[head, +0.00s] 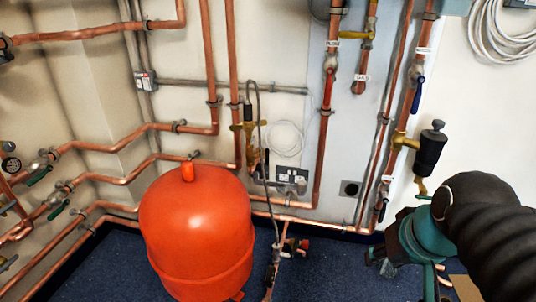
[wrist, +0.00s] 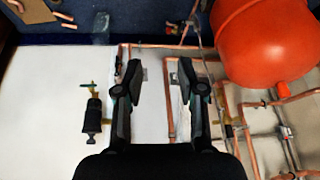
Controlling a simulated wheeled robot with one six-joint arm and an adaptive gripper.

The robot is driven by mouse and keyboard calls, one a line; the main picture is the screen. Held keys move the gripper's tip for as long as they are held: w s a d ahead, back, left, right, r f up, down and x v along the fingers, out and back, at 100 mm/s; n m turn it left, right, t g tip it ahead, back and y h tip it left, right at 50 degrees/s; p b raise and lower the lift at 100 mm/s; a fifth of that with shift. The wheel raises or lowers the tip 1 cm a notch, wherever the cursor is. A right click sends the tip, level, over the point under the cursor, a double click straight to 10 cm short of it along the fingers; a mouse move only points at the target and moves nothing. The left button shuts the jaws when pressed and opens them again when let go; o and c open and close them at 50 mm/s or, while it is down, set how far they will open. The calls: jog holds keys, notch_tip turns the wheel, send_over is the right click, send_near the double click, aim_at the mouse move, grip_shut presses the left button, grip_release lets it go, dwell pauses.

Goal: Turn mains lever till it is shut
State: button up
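A blue-handled lever (head: 417,95) hangs down beside a vertical copper pipe at the upper right of the head view, nearly in line with the pipe. A small white label (head: 423,50) sits above it, too small to read surely; this may be the mains lever. A dark lever (head: 381,208) with its own label is lower on the neighbouring pipe. My gripper (head: 380,258) is low at the right, below and apart from the blue lever. In the wrist view my gripper (wrist: 160,82) has its fingers spread, with nothing between them. I cannot pick out the blue lever there.
A red-handled lever (head: 327,88) and a yellow gas lever (head: 354,36) are further left. A black-and-brass fitting (head: 430,150) juts out above my arm. A big red tank (head: 197,230) stands at centre left. Copper pipes line the walls; some blue floor is clear.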

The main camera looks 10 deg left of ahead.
jog(key=w+a+r+n+g+y+b, duration=0.15)
jog(key=w+a+n+y, duration=0.35)
jog(key=w, duration=0.9)
jog(key=w+a+n+g+y, duration=0.25)
jog(key=w+a, duration=0.45)
jog(key=w, duration=0.8)
jog(key=n+y+b, duration=0.2)
jog(key=n+y, duration=0.7)
send_near(267, 149)
jog(key=a, duration=0.3)
jog(key=a+p, duration=0.1)
jog(key=a, duration=0.2)
jog(key=a+f, duration=0.1)
jog(key=a, duration=0.3)
jog(key=shift+w, duration=0.3)
grip_shut()
